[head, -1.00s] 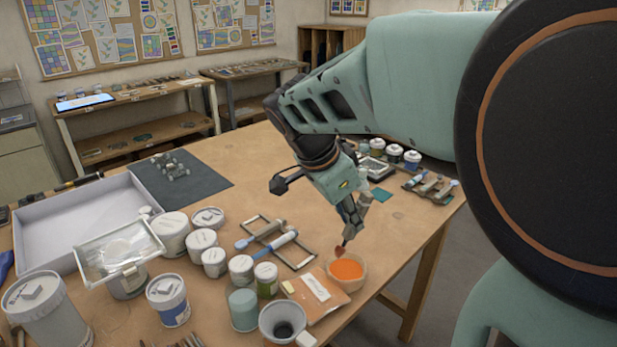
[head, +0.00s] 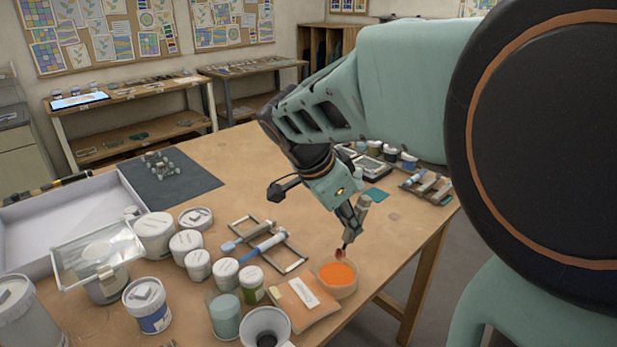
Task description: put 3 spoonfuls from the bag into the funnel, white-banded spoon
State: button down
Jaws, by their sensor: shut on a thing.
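My gripper (head: 352,228) points down over the front right of the table, shut on a thin spoon (head: 341,253). The spoon's small reddish-brown bowl hangs just above a round, pale-rimmed container of orange material (head: 337,280). I cannot make out a white band on the spoon. A flat orange-brown packet with a white label (head: 304,302) lies beside this container; I cannot tell whether the packet or the round container is the bag. The grey funnel (head: 268,322) stands at the front edge of the picture, left of the packet, its mouth upward and dark inside.
Several lidded jars (head: 155,235) and a glass of teal liquid (head: 225,315) stand left of the funnel. A frame with blue-handled tools (head: 265,245) lies behind them. A large white tray (head: 70,222) is at the left. The table's middle (head: 235,180) is clear.

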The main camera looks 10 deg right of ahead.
aim_at(344, 244)
jog(key=f+b, duration=0.1)
jog(key=f, duration=0.1)
jog(key=f+b, duration=0.2)
jog(key=shift+a+f, duration=0.2)
jog(key=shift+f, duration=0.05)
jog(key=shift+a+f+b, duration=0.3)
jog(key=shift+f+b, duration=0.35)
jog(key=shift+b, duration=0.25)
jog(key=shift+r, duration=0.15)
jog(key=shift+d+r+p, duration=0.3)
jog(key=shift+r+p, duration=0.15)
jog(key=shift+r, duration=0.45)
jog(key=shift+d+r+p, duration=0.3)
jog(key=shift+r+p, duration=0.15)
jog(key=shift+r, duration=0.45)
jog(key=shift+r+p, duration=1.2)
jog(key=shift+r, duration=1)
jog(key=shift+a, duration=0.1)
